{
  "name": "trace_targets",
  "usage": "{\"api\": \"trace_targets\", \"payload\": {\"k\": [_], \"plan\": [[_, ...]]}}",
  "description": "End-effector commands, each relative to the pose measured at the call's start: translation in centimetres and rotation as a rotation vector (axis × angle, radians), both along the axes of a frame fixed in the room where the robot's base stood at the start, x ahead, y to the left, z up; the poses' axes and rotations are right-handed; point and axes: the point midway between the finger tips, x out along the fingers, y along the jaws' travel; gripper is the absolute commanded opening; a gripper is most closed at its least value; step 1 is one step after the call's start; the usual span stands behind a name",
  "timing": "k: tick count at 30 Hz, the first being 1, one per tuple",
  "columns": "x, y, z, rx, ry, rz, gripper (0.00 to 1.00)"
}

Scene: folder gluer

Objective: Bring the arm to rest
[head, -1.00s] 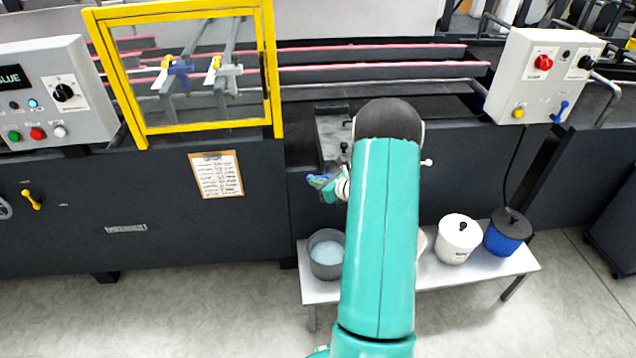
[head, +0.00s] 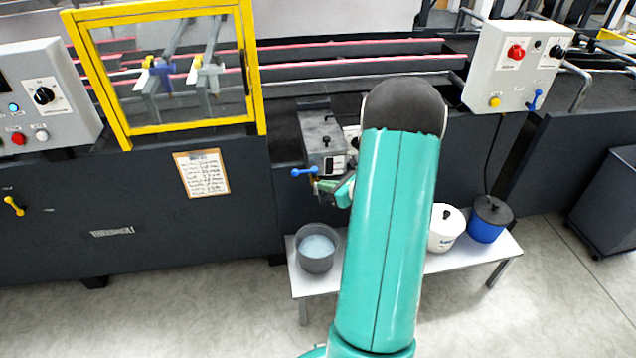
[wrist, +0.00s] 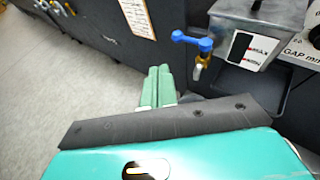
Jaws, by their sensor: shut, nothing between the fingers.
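My teal arm (head: 385,240) rises through the middle of the head view and hides part of the bench and machine behind it. My gripper (wrist: 158,75) shows in the wrist view, its two pale green fingers side by side and shut with nothing between them. In the head view the gripper (head: 335,190) is partly hidden by my arm, just in front of the machine. It is apart from the blue-handled tap (wrist: 192,42), which is to its right in the wrist view. The tap also shows in the head view (head: 303,172) on a grey glue box (head: 322,140).
A low bench (head: 310,282) holds a grey bucket of pale liquid (head: 317,250), a white pot (head: 445,232) and a blue pot (head: 488,222). A yellow-framed guard (head: 250,70) stands at the left, a control box (head: 515,70) at the right. Floor is clear in front.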

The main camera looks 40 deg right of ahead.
Motion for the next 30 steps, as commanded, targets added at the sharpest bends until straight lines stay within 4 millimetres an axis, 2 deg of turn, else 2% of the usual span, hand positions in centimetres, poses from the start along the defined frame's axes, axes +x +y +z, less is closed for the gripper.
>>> {"api": "trace_targets", "payload": {"k": [11, 14, 17, 22, 26, 30], "plan": [[-0.7, 0.3, 0.3, -0.001, 0.0, 0.005, 0.0], [-0.2, 1.6, 1.2, -0.029, 0.0, 0.05, 0.0], [1.0, 4.8, 3.4, -0.103, 0.006, 0.173, 0.0], [2.1, 13.9, 8.3, -0.325, 0.014, 0.51, 0.0], [1.2, 20.5, 11.4, -0.522, 0.01, 0.772, 0.0], [-1.0, 26.5, 14.0, -0.749, -0.002, 1.039, 0.0]]}}
